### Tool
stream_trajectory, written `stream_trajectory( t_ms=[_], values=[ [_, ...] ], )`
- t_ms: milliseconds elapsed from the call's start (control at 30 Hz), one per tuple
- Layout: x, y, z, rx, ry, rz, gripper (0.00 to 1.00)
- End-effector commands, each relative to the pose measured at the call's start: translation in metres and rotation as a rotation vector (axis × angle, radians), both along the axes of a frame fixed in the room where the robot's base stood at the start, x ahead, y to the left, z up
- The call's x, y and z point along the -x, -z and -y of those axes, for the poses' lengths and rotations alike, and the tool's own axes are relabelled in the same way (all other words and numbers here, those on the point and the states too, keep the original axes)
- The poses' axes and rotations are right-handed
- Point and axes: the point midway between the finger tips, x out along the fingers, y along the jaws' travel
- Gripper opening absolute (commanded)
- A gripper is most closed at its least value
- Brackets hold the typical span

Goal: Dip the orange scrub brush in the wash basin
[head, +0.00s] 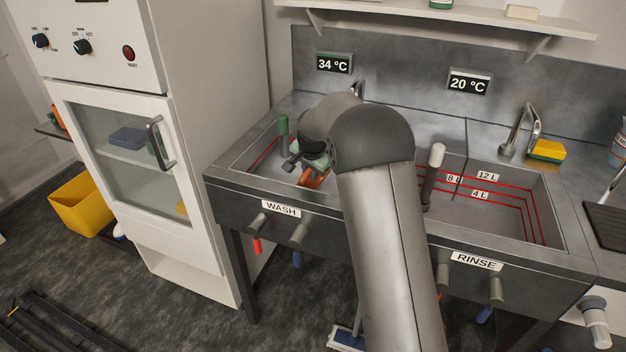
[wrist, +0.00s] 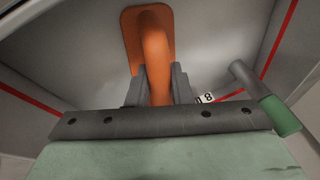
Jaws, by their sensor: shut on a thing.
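The orange scrub brush (head: 314,178) is low over the left part of the wash basin (head: 240,172), behind the front edge marked WASH. My gripper (head: 303,168) is shut on the brush. In the wrist view the orange brush (wrist: 147,32) has its curved handle between the two dark fingers of my gripper (wrist: 158,90), and its broad end points away from me. The basin's grey inner walls (wrist: 60,60) with red level lines surround it. I cannot tell whether the brush touches water or the basin floor. My arm hides much of the basin.
A green-topped grey pipe (head: 283,128) stands in the wash basin's left side, close to my gripper. The rinse basin (head: 500,215) with a white-topped pipe (head: 436,160) is to the right. A white cabinet (head: 215,120) stands close on the left. A shelf (head: 450,18) hangs above.

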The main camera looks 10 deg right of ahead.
Motion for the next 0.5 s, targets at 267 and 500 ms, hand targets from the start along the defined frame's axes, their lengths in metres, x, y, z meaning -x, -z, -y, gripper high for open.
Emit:
stream_trajectory(
  t_ms=[267,500],
  values=[
    [-0.001,-0.029,0.0,0.0,0.0,0.003,0.01],
    [0.0,-0.053,0.0,-0.001,0.001,0.002,0.01]
  ],
)
